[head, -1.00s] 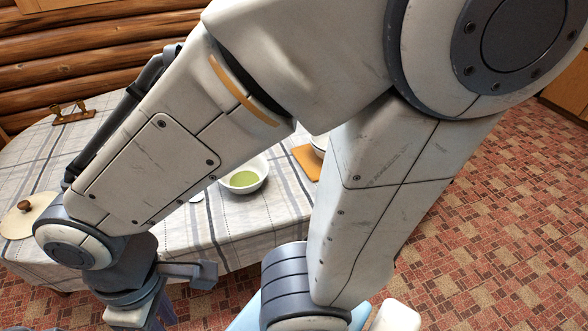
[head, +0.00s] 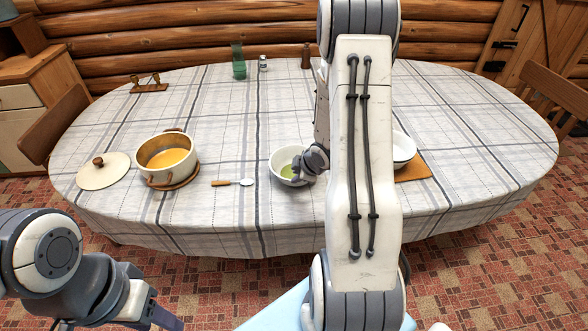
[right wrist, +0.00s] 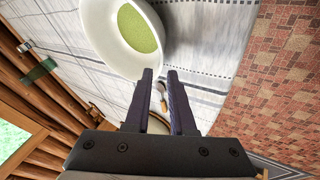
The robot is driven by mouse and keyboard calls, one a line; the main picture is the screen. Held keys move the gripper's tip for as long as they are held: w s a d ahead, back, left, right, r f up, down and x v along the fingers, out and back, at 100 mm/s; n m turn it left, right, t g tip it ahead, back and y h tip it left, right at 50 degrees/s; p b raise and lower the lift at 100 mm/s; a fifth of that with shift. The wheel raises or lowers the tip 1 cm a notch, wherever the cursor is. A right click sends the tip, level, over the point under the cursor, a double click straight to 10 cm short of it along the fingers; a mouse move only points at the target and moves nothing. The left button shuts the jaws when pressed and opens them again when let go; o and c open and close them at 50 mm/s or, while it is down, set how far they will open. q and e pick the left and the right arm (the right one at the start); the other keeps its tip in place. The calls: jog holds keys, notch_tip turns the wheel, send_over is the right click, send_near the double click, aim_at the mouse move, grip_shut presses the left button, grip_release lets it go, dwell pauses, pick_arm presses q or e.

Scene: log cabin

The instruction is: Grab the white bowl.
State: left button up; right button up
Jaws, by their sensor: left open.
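A white bowl (head: 277,169) with green contents stands near the table's front edge. Another white bowl (head: 405,150), partly hidden behind my right arm, is on a wooden board. My right gripper (head: 303,170) is at the right side of the green-filled bowl. My left gripper (head: 158,312) is open and low at the left, in front of the table.
A pot of orange soup (head: 166,158), a lid (head: 103,170) and a spoon (head: 232,183) lie left of the bowl. A green glass (head: 238,62) and shakers (head: 306,56) stand at the back. The wooden board (head: 412,172) is right. The table's middle is clear.

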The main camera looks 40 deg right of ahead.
send_near(288, 183)
jog(key=x, duration=0.3)
jog(key=shift+a, duration=0.1)
jog(key=shift+d+p+x, duration=0.2)
jog(key=shift+x, duration=1.15)
jog(key=shift+d+p+x, duration=0.2)
jog(key=shift+x, duration=1.1)
jog(key=shift+c, duration=0.3)
grip_shut()
